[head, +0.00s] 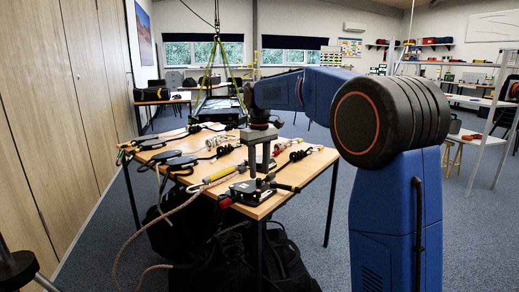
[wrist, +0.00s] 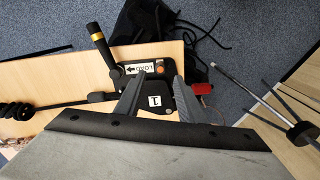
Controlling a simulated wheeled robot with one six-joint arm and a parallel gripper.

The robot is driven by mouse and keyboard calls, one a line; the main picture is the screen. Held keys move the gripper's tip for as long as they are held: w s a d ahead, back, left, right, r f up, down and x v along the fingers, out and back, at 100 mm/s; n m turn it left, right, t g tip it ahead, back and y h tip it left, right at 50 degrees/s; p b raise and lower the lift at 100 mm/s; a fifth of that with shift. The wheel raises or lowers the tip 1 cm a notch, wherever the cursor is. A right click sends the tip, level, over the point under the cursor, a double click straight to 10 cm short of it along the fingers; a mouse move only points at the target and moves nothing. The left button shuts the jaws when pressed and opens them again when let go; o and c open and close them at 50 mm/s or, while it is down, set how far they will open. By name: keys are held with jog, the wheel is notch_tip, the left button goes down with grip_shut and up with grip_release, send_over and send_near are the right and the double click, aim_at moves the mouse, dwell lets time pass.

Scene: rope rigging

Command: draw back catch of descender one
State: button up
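Descender one (wrist: 155,101), a black device with a white "1" label and a "LOAD" arrow label, lies near the table's front edge. It also shows in the head view (head: 252,191), partly below my gripper. Its black handle with an orange-yellow band (wrist: 98,36) points to the upper left in the wrist view. My gripper (wrist: 156,88) is open, with one finger on each side of the "1" label. In the head view my gripper (head: 259,170) points down over the descender. I cannot tell whether the fingers touch it. The catch cannot be clearly made out.
A small red piece (wrist: 203,89) sits right of the descender. The wooden table (head: 300,176) holds several other black devices and ropes. A tan rope (head: 150,222) hangs off its left front. Dark bags (head: 283,262) lie on the floor below.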

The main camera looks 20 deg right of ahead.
notch_tip(320, 180, up, 8)
dwell(0.4)
jog(key=shift+f, duration=0.1)
jog(key=s+d+f+m+t, duration=0.1)
jog(key=s+d+f, duration=0.1)
jog(key=s, duration=1)
jog(key=s+d+f+m+t, duration=0.1)
jog(key=s+d+f+t, duration=0.15)
jog(key=s, duration=0.95)
jog(key=s+d+f+m+t, duration=0.1)
jog(key=s+f+m, duration=0.1)
jog(key=s+f, duration=1.3)
jog(key=s, duration=0.2)
jog(key=shift+s+m, duration=0.3)
jog(key=shift+s, duration=0.1)
jog(key=shift+o, duration=0.2)
jog(key=shift+d+r, duration=0.1)
